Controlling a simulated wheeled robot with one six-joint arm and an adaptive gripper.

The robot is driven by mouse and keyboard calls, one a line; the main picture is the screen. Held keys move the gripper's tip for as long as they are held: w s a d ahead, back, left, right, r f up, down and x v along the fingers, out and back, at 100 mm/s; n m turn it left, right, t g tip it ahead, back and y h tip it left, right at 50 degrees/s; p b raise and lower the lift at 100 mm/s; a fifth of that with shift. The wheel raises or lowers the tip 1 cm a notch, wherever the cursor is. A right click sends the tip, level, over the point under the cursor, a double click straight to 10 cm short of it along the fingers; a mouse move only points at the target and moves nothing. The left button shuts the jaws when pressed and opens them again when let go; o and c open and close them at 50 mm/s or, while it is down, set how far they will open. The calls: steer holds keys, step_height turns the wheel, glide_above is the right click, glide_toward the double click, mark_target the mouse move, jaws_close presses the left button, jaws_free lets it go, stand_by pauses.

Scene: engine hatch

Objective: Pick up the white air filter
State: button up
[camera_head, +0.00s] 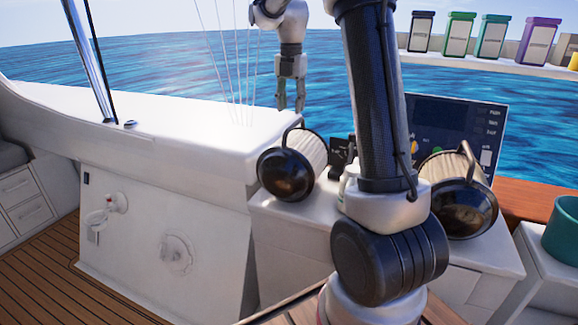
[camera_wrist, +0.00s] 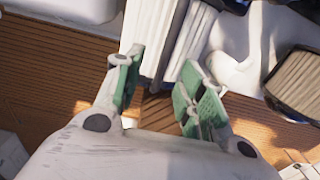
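The white air filter (camera_head: 312,148), pleated with a black round end cap and a black handle, lies on its side on the white counter at centre in the head view. In the wrist view its white pleats (camera_wrist: 160,35) show just beyond and partly between the fingertips. My gripper (camera_head: 291,104) hangs behind and above it, pointing down. In the wrist view my gripper (camera_wrist: 161,65) has its green-padded fingers spread with a clear gap and nothing held. I cannot tell whether a finger touches the filter.
A second, more beige pleated filter (camera_head: 455,168) with a black cap lies to the right; it also shows in the wrist view (camera_wrist: 302,82). A control panel (camera_head: 480,118) stands behind it. Several bottles (camera_head: 460,35) line a shelf, and a teal cup (camera_head: 563,230) sits far right.

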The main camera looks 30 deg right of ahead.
mark_target(294, 123)
steer(key=f, duration=0.5)
steer(key=d+f, duration=0.1)
steer(key=f, duration=0.1)
steer(key=shift+f, duration=0.2)
steer(key=shift+s, duration=0.1)
jaws_close()
